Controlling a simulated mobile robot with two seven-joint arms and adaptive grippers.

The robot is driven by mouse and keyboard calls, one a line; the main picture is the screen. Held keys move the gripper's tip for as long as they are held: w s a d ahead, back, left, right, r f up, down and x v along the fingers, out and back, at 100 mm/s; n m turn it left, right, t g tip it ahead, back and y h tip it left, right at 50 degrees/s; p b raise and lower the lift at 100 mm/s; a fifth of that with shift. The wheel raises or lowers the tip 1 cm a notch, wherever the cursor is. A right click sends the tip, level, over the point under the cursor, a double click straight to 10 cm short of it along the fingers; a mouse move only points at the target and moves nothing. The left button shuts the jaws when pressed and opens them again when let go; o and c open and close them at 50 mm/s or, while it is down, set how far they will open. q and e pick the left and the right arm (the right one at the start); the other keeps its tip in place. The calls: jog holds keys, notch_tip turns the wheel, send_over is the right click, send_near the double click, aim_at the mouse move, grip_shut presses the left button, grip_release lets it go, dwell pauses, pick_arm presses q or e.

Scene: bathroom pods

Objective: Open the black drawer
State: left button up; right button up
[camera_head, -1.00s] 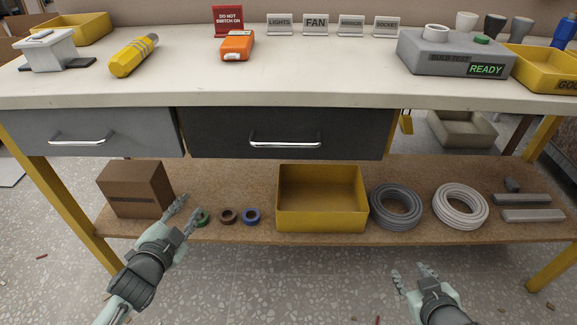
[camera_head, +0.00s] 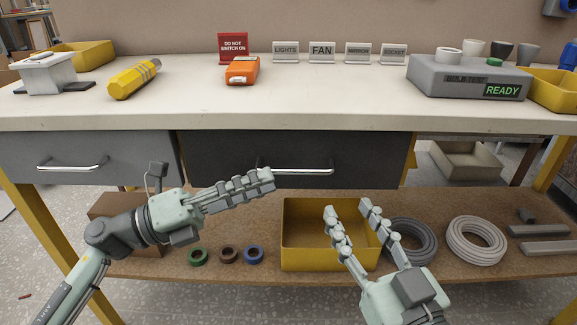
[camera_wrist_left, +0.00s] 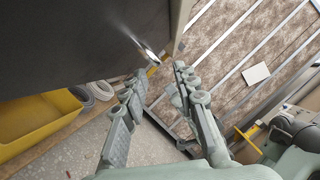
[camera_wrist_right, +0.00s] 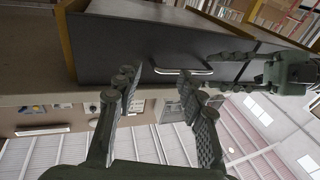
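The black drawer (camera_head: 225,158) is in the middle under the bench top in the head view, its front about flush with the grey drawer beside it. Its silver bar handle (camera_head: 305,171) runs across the front; the left end is hidden by my left gripper (camera_head: 268,178). The left wrist view shows this gripper (camera_wrist_left: 159,72) open, with the handle (camera_wrist_left: 147,50) just beyond its fingertips. Contact cannot be told. My right gripper (camera_head: 350,207) is open and empty, below and in front of the drawer. The handle (camera_wrist_right: 182,71) lies ahead of it in the right wrist view.
The grey drawer (camera_head: 110,150) with its own handle is at left. Below, the shelf holds a yellow bin (camera_head: 300,262), tape rolls (camera_head: 228,255), cable coils (camera_head: 476,240) and a cardboard box (camera_head: 110,207). The bench's front edge (camera_head: 300,122) overhangs the drawers.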

aim_at(293, 171)
pick_arm(q)
jog(key=x, duration=0.6)
jog(key=shift+d+p, duration=0.1)
jog(key=shift+p, duration=0.25)
pick_arm(e)
jog(key=f, duration=0.1)
jog(key=d+f+g+h, duration=0.1)
jog(key=f+g, duration=0.1)
jog(key=shift+w+d+f, duration=0.2)
jog(key=shift+d+f, duration=0.15)
jog(key=shift+f, duration=0.05)
pick_arm(q)
jog(key=shift+c, duration=0.3)
grip_shut()
